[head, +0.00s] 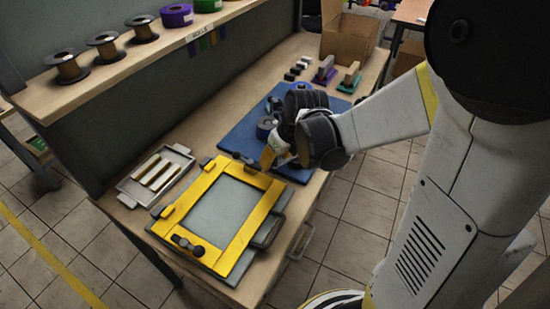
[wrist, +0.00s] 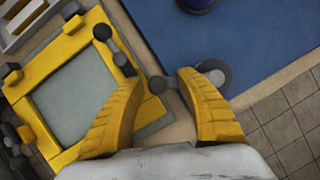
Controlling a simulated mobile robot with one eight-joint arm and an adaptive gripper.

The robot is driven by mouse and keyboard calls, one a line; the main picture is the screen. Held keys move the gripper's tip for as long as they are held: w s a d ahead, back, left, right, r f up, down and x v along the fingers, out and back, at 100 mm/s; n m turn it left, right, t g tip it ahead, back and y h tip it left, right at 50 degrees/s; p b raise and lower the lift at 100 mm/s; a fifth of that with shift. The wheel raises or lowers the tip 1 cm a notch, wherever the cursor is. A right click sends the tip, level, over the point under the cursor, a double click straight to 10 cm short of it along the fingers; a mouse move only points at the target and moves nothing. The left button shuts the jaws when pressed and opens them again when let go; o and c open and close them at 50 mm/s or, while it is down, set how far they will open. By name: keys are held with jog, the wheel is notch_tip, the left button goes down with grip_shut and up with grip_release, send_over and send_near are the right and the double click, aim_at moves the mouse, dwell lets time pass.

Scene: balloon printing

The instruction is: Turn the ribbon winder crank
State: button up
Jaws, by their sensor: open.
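My gripper (head: 270,157) is open, pointing down near the front edge of the blue mat. In the wrist view its two yellow fingers (wrist: 158,82) are spread apart. A small dark knob (wrist: 158,85) shows between the fingertips, with a gap visible on its left side. A short bar runs from it towards a grey disc (wrist: 217,74), partly hidden by the right finger; this looks like the winder crank. It overlaps the edge of the blue mat (wrist: 260,40). In the head view my gripper hides this part, and contact is unclear.
A yellow printing frame (head: 222,238) with dark knobs lies left of my gripper, beside a grey tray (head: 136,190) of pale sticks. A cardboard box (head: 349,38) and stamps are farther back. A spool shelf (head: 90,72) overhangs the left.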

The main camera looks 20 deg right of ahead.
jog(key=shift+r, duration=0.15)
jog(key=v, duration=1.1)
jog(key=shift+s+r, duration=0.3)
jog(key=shift+r, duration=0.05)
jog(key=s+a+n+t, duration=0.1)
jog(key=s+n, duration=0.4)
jog(key=n, duration=1.1)
jog(key=s+a+n+t+h, duration=0.1)
jog(key=s+n, duration=0.4)
jog(key=n, duration=1.1)
jog(key=a+t, duration=0.1)
jog(key=a, duration=0.1)
jog(key=shift+a+r+n, duration=0.25)
jog(key=shift+r+n, duration=0.15)
